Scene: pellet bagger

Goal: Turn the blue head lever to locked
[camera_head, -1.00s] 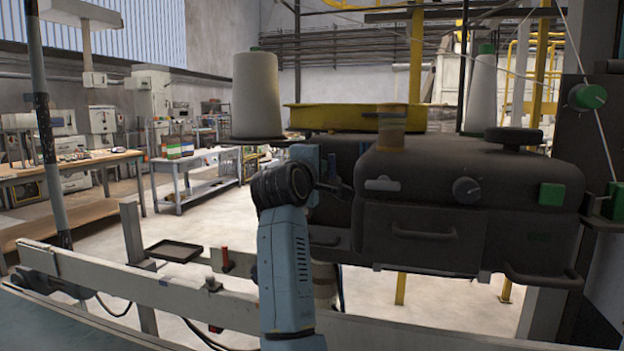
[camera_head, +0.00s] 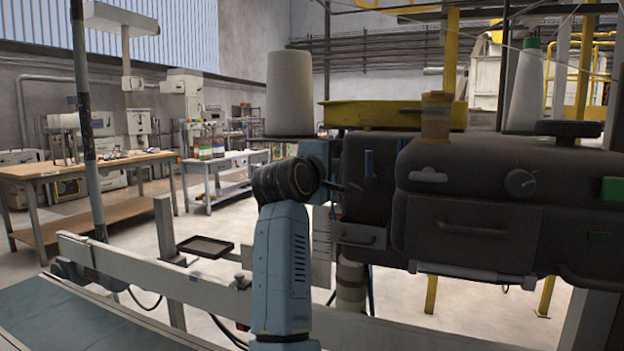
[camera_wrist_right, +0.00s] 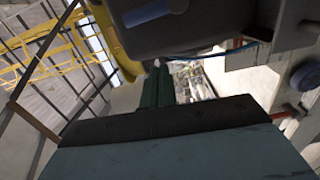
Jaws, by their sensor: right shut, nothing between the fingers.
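The blue head lever (camera_head: 369,163) stands upright on the dark left face of the machine head (camera_head: 470,185) in the head view. My right arm rises in front of the machine. My right gripper (camera_head: 337,187) is small and dark there, left of and slightly below the lever, and appears apart from it. In the right wrist view the green fingers (camera_wrist_right: 160,85) are shut together with nothing between them, below the dark underside of the machine. My left gripper is not in view.
A white rail (camera_head: 200,290) crosses low in front. A thread cone (camera_head: 290,95) stands above the machine's left side, beside a yellow tray (camera_head: 385,114). A small dark tray (camera_head: 205,246) sits left of my arm. Benches stand further back, with open floor between.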

